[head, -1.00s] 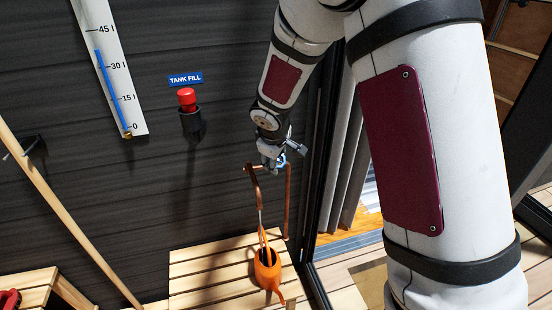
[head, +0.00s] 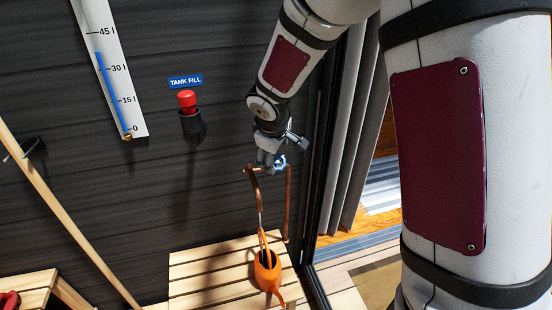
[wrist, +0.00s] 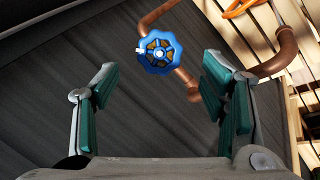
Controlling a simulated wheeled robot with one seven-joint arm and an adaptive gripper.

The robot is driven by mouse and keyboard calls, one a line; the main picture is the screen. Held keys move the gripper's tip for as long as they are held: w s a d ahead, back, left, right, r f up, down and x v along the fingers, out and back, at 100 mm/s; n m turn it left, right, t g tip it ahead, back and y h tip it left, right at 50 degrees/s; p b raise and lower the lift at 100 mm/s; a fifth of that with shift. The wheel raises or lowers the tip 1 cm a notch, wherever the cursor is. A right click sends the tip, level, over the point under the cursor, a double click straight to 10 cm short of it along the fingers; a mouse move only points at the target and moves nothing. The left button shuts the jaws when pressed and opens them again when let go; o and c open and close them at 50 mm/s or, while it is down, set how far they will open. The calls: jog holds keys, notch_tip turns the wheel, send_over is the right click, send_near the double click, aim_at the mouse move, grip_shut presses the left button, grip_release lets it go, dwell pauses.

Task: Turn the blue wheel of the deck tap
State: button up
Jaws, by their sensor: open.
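The blue wheel (wrist: 160,52) sits on the copper pipe of the deck tap (wrist: 186,80) in the wrist view. It faces the camera, and a small white mark shows on its left rim. My gripper (wrist: 155,80) is open, with a green-padded finger to the left and one to the right. The wheel appears between and beyond the fingertips; I see no contact. In the head view the wheel (head: 280,161) shows small beside my gripper (head: 266,160), at the top of the copper pipe (head: 288,200).
An orange watering can (head: 267,272) stands on the slatted wooden bench (head: 205,270) below the tap. A red button (head: 187,101) under a TANK FILL sign and a level gauge (head: 108,70) are on the dark wall. A glass door frame and grey curtain (head: 350,140) are to the right.

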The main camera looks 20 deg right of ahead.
jog(key=v, duration=0.7)
jog(key=shift+r, duration=0.25)
jog(key=shift+s, duration=0.1)
dwell(7.0)
